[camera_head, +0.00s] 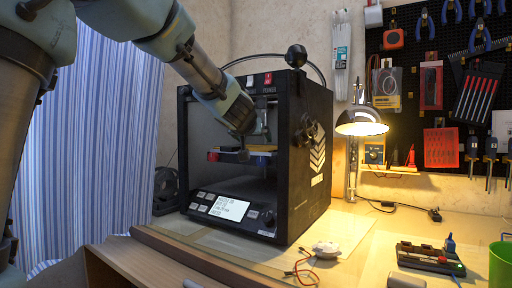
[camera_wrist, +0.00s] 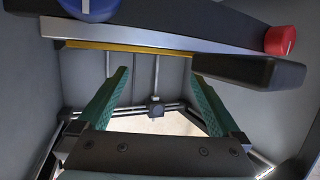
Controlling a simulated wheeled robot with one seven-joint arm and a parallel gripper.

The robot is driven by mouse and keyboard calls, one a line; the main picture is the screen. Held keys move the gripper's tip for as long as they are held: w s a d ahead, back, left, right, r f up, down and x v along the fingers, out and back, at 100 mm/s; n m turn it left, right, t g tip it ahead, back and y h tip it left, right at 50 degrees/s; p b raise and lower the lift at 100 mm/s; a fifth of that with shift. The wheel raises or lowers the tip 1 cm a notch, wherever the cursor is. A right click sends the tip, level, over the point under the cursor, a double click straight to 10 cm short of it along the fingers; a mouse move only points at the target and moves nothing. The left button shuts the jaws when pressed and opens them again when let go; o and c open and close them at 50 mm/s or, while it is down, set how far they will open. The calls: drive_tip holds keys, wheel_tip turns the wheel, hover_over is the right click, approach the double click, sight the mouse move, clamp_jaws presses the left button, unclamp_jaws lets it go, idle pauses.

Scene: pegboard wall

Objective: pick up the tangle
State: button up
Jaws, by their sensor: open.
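I cannot make out a tangle for certain in either view. My gripper (camera_wrist: 158,75) is open in the wrist view, its two green fingers apart with nothing between them. The fingers point into the black 3D printer (camera_head: 315,130). In the wrist view a flat plate with a yellow edge (camera_wrist: 130,47) crosses in front of the fingertips. A black block (camera_wrist: 248,72) is close to the right fingertip. In the head view my arm reaches the printer's open front, by its build plate (camera_head: 262,149), and hides part of the inside.
The printer's side walls are close on both sides. On the bench are a white round item (camera_head: 325,248) with red wires (camera_head: 303,268), a lit lamp (camera_head: 361,122) and a black tray (camera_head: 430,259).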

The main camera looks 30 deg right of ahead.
sight(255, 141)
drive_tip(key=x, duration=0.4)
drive_tip(key=shift+w+f+b, duration=0.15)
drive_tip(key=shift+b, duration=0.15)
drive_tip(key=shift+c, duration=0.2)
clamp_jaws()
drive_tip(key=shift+r, duration=0.2)
idle(0.3)
